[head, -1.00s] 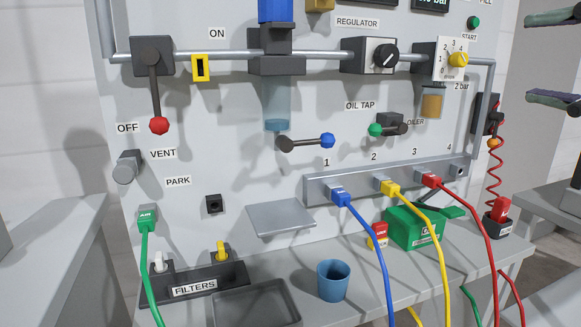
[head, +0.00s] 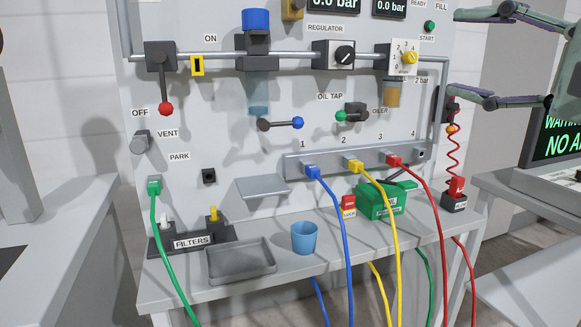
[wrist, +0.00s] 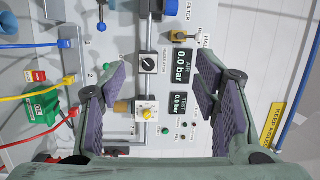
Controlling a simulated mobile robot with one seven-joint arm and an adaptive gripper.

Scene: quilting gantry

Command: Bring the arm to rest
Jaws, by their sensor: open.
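My gripper (head: 454,53) is at the upper right of the head view, in front of the panel's right edge. Its two fingers are wide apart, one above the other, with nothing between them. In the wrist view my gripper (wrist: 162,68) also shows open and empty, its purple-grey pads to either side. Behind the gap there are the regulator knob (wrist: 149,64), a yellow knob (wrist: 148,113) and two displays reading 0.0 bar, the larger being the air display (wrist: 184,66). The fingers appear clear of the panel.
The upright panel (head: 230,155) carries a red-knobbed lever (head: 166,108) and a manifold (head: 294,165) with blue, yellow and red hoses plugged in. A blue cup (head: 304,238) and a grey tray (head: 240,264) stand on the bench. A screen (head: 562,135) is at the right.

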